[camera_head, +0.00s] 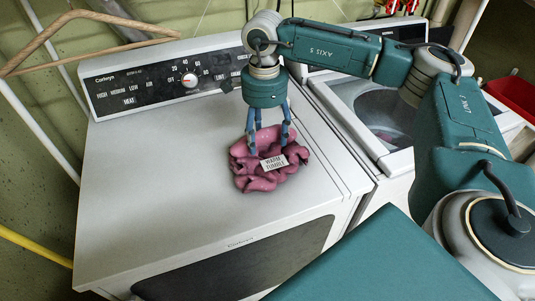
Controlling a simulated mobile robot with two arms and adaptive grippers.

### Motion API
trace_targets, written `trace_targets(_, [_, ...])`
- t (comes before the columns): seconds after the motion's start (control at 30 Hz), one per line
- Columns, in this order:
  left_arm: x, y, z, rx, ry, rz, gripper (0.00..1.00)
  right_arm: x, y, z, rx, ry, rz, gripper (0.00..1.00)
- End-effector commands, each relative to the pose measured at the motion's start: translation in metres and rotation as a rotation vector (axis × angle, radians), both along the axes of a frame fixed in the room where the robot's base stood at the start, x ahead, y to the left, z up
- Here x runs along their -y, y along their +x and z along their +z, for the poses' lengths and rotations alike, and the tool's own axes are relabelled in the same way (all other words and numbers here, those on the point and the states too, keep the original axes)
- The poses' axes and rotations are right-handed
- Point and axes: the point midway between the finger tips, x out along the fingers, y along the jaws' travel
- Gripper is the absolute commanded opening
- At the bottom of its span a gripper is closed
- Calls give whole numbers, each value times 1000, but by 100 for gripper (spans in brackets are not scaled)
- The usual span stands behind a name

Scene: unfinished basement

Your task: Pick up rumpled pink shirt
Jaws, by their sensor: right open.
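The rumpled pink shirt (259,180) lies in a heap on the white top of the dryer (140,170), near its right side. A small white label with dark print (274,162) lies on the shirt. My right gripper (268,145) points down over the shirt from behind. Its blue fingers are spread apart, with pink cloth between and below them. The fingertips are at the cloth, and I cannot tell how deep they reach. My left gripper is not in view.
An open washer (365,105) stands right of the dryer, with a gap between them. The dryer's control panel (150,80) rises at the back. A wooden hanger (90,38) hangs at the upper left. A red container (513,95) is at the far right. The dryer top's left half is clear.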

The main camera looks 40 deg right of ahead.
Motion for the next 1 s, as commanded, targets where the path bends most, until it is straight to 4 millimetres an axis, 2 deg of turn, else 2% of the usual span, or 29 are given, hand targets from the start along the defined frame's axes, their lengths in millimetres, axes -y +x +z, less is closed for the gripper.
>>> trace_targets(0.93, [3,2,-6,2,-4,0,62,0,0,-4,1,1,0,62])
trace_targets(1.0, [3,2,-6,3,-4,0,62,0,0,-5,1,0,0,49])
